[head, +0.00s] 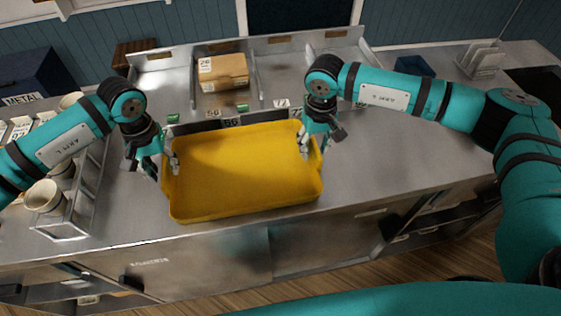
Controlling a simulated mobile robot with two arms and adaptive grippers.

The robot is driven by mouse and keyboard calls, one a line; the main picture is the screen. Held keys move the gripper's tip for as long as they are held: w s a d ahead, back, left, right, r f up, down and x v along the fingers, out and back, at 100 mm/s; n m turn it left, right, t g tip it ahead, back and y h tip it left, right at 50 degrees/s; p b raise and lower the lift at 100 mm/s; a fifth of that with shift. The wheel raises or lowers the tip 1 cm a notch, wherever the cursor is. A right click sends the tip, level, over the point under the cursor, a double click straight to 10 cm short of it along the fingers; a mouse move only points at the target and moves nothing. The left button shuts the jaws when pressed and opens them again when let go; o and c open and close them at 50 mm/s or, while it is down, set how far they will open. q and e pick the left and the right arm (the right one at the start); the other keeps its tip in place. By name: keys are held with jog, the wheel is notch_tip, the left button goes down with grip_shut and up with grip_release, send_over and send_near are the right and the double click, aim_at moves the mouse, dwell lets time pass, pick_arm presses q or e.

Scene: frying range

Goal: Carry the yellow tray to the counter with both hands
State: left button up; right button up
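The yellow tray (245,172) is in the middle of the head view, over the front part of the steel counter (370,165). It looks empty and roughly level. I cannot tell whether it rests on the counter or hangs just above it. My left gripper (168,168) is at the tray's left wall, with fingers on both sides of the rim. My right gripper (307,148) is at the tray's right wall in the same way. Both look closed on the walls, though the fingertips are partly hidden by the tray.
A cardboard box (222,72) sits in a divided bay behind the tray. A wire rack with cups (45,197) stands at the left, near my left arm. A dark metal bin (40,80) is at the back left. The counter right of the tray is clear.

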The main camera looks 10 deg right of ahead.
jog(key=shift+r, duration=0.2)
pick_arm(q)
notch_tip(320, 180, up, 11)
jog(key=shift+f, duration=0.2)
pick_arm(e)
notch_tip(320, 180, up, 12)
jog(key=shift+f, duration=0.15)
pick_arm(q)
jog(key=shift+s, duration=0.15)
pick_arm(e)
jog(key=shift+s+f, duration=0.1)
